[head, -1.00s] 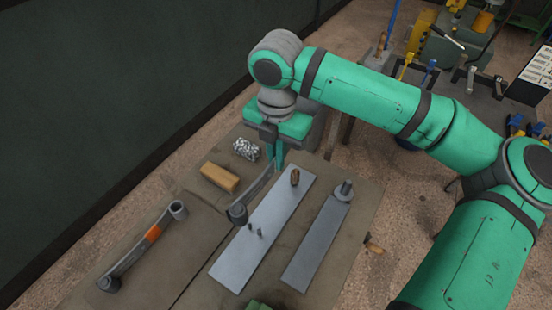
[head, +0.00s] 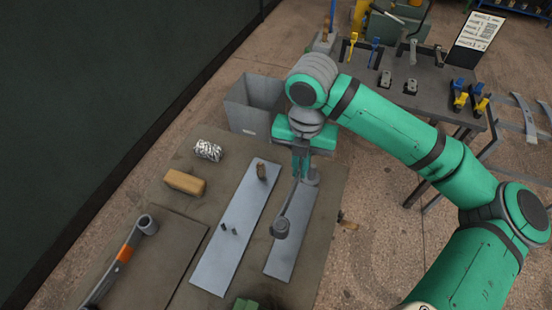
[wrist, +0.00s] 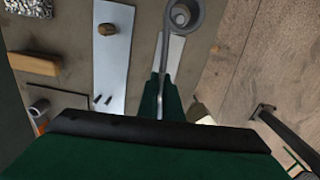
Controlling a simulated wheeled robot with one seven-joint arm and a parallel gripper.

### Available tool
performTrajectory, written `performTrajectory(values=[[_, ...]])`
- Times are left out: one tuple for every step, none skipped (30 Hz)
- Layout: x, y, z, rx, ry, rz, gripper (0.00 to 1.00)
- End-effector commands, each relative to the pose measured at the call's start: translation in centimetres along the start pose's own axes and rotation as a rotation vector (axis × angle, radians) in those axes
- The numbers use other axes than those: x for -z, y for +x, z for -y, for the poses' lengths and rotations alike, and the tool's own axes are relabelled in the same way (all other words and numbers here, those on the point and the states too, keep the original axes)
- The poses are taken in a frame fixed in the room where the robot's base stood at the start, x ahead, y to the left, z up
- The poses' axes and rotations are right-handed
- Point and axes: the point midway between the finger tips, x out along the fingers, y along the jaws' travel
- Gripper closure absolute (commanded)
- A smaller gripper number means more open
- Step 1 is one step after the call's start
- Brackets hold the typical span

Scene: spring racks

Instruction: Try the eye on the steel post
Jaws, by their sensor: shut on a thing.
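My gripper (head: 301,165) is shut on a grey leaf spring (head: 289,207) and holds it over the right-hand steel plate (head: 280,262). The spring's rolled eye (head: 280,228) hangs at its near end, above the plate; it also shows at the top of the wrist view (wrist: 184,15). The eye is apart from the post.
The left plate (head: 222,255) carries a brown post (head: 261,172) and two small dark pins (head: 228,229). A tan block (head: 185,183), a shiny bundle (head: 208,150) and an orange-banded spring (head: 124,253) lie left. A grey bin (head: 247,108) stands behind.

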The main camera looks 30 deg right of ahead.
Motion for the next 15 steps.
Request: performTrajectory(values=[[-0.09, 0.09, 0.56, -0.002, 0.002, 0.002, 1.0], [-0.11, 0.16, 0.78, -0.003, 0.002, 0.002, 1.0], [-0.13, 0.23, 1.0, -0.003, 0.002, 0.002, 1.0], [-0.14, 0.27, 1.13, -0.002, 0.003, 0.002, 1.0], [-0.15, 0.29, 1.22, -0.002, 0.002, 0.002, 1.0], [-0.15, 0.31, 1.29, -0.002, 0.002, 0.002, 1.0], [-0.16, 0.31, 1.31, -0.002, 0.002, 0.003, 1.0], [-0.15, 0.31, 1.3, -0.002, 0.001, 0.003, 1.0], [-0.15, 0.3, 1.28, -0.002, 0.001, 0.003, 1.0], [-0.15, 0.3, 1.27, -0.002, 0.001, 0.003, 1.0], [-0.15, 0.3, 1.26, -0.002, 0.001, 0.003, 1.0], [-0.15, 0.29, 1.24, -0.001, 0.0, 0.003, 1.0], [-0.14, 0.29, 1.22, -0.002, 0.0, 0.003, 1.0], [-0.14, 0.29, 1.21, -0.002, 0.0, 0.003, 1.0], [-0.13, 0.3, 1.19, -0.002, 0.0, 0.002, 1.0]])
